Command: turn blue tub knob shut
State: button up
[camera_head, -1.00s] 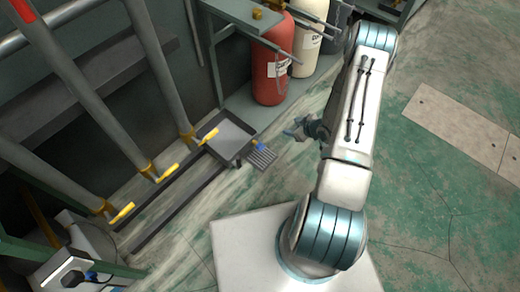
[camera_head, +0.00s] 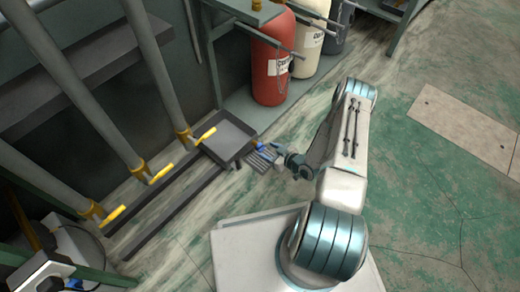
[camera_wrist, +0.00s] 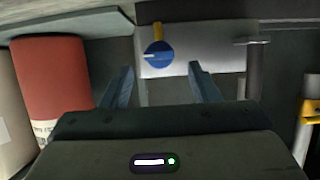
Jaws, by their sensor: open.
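The blue knob (camera_wrist: 159,54) is round with a white pointer mark, which points left in the wrist view. It sits on the light front face of the grey tub (camera_wrist: 205,56), below a yellow stem. In the head view the blue knob (camera_head: 262,146) is small, at the right side of the grey tub (camera_head: 228,138). My gripper (camera_wrist: 160,72) is open, with one finger on each side of the knob in the wrist view. In the head view my gripper (camera_head: 278,153) is close to the knob; I cannot tell whether it touches. Nothing is between the fingers.
Red (camera_head: 271,70) and cream (camera_head: 308,45) cylinders stand on a ledge behind. Pipes with yellow handles (camera_head: 160,174) are at the left. The floor at the right is clear.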

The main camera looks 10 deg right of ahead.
aim_at(261, 147)
jog(key=b+x, duration=0.2)
jog(key=x, duration=0.4)
jog(key=c, duration=1)
